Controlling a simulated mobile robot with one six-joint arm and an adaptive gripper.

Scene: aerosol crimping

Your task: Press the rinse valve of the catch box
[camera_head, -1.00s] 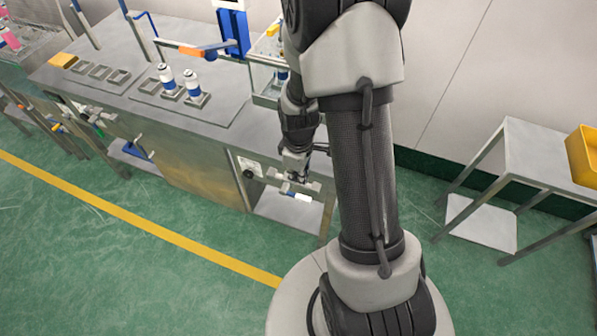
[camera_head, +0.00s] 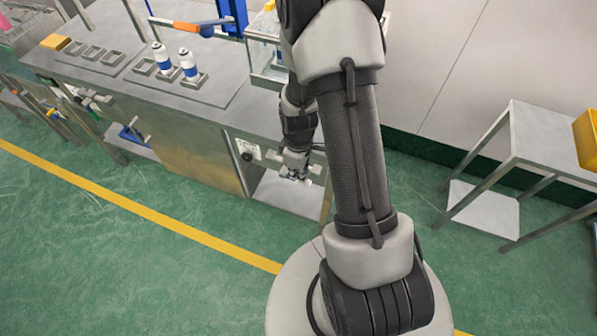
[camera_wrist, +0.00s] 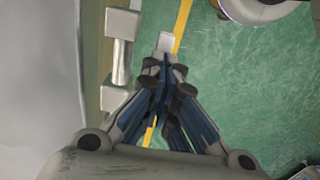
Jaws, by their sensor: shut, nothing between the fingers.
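My gripper (camera_wrist: 163,62) is shut and empty in the wrist view, its dark blue fingers together. Just past the fingertips is a small pale tab (camera_wrist: 165,42); it looks like the end of a valve lever, and I cannot tell whether the fingers touch it. A metal pipe fitting with square blocks (camera_wrist: 121,52) stands left of the fingers. In the head view my gripper (camera_head: 294,178) is low at the bench front, over the valve fitting (camera_head: 314,170), which it partly hides. A clear-walled box (camera_head: 266,62), perhaps the catch box, stands on the bench above, partly behind my arm.
The steel bench (camera_head: 180,130) carries blue-and-white cans (camera_head: 188,66) in holders. A black knob (camera_head: 246,156) is on its front, left of my gripper. A low shelf (camera_head: 288,197) lies below. A metal rack (camera_head: 545,140) stands right. Green floor in front is clear.

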